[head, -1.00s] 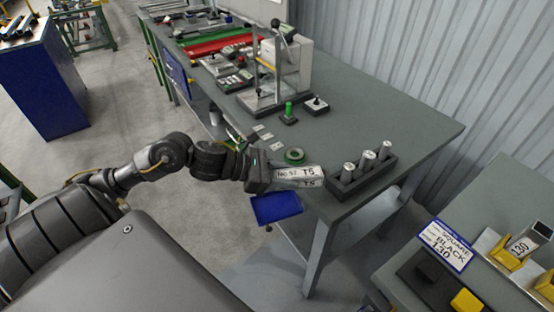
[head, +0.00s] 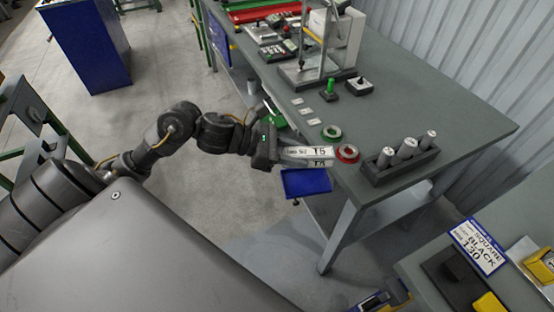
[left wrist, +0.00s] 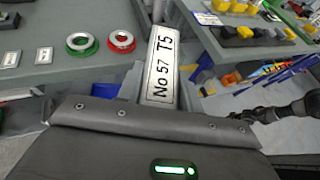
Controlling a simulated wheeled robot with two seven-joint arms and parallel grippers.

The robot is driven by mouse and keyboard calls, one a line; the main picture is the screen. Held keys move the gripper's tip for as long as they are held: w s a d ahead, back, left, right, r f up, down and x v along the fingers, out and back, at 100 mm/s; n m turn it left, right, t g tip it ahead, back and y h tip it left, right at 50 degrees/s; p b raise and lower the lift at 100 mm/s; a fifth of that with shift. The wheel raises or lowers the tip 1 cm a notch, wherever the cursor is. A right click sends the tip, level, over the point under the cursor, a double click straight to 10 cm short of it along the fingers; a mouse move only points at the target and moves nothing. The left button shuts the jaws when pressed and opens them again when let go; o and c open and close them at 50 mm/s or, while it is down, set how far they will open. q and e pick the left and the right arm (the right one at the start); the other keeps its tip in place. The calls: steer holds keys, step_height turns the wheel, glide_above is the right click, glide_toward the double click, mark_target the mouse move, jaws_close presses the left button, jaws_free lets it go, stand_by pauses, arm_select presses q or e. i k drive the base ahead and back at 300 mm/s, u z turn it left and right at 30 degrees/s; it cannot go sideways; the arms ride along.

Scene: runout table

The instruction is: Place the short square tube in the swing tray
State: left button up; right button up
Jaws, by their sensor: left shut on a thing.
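On the runout table (head: 440,110) lie a green ring (head: 331,131) and a red ring (head: 347,153) close to the tube. A dark block (head: 400,165) with three metal cylinders stands right of them.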

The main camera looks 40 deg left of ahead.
mark_target(306, 182)
steer(key=u, duration=0.65)
steer(key=k, duration=0.75)
steer(key=u, duration=1.35)
